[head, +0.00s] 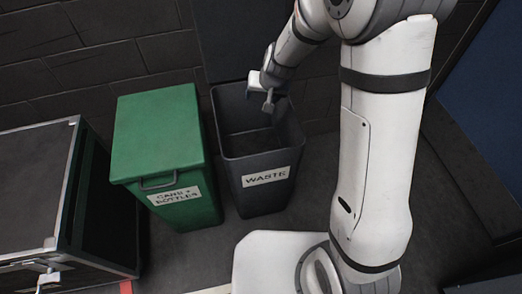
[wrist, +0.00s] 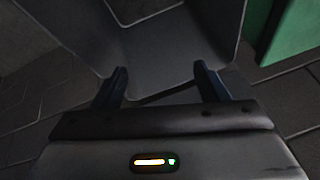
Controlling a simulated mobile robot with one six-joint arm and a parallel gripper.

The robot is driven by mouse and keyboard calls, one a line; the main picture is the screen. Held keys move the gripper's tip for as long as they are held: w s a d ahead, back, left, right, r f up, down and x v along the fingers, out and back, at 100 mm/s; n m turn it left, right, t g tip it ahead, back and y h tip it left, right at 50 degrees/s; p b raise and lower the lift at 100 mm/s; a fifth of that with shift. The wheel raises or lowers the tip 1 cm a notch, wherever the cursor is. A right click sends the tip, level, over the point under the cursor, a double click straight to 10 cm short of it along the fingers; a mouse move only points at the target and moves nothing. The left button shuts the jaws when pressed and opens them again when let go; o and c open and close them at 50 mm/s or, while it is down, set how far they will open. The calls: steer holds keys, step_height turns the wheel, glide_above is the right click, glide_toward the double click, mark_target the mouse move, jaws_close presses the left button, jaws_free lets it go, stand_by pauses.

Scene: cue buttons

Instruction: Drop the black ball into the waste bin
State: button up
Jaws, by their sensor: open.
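The waste bin (head: 265,178) is a dark grey open-topped bin with a white "WASTE" label, standing on the floor in the middle of the head view. My gripper (head: 268,103) is over the bin's opening, close to its back rim. In the wrist view my gripper (wrist: 160,84) shows two fingers spread apart with nothing between them. Beyond them the inside walls of the waste bin (wrist: 175,45) show. I see no black ball in either view; the dark bottom of the bin is too dim to make out.
A green lidded bin (head: 160,130) marked for cans and bottles stands just left of the waste bin. A dark case with metal edges (head: 75,190) is at the far left. A brick wall (head: 110,45) is behind. A blue panel (head: 490,110) is at the right.

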steer(key=p+v, duration=0.1)
steer(key=v, duration=0.4)
steer(key=shift+r, duration=0.15)
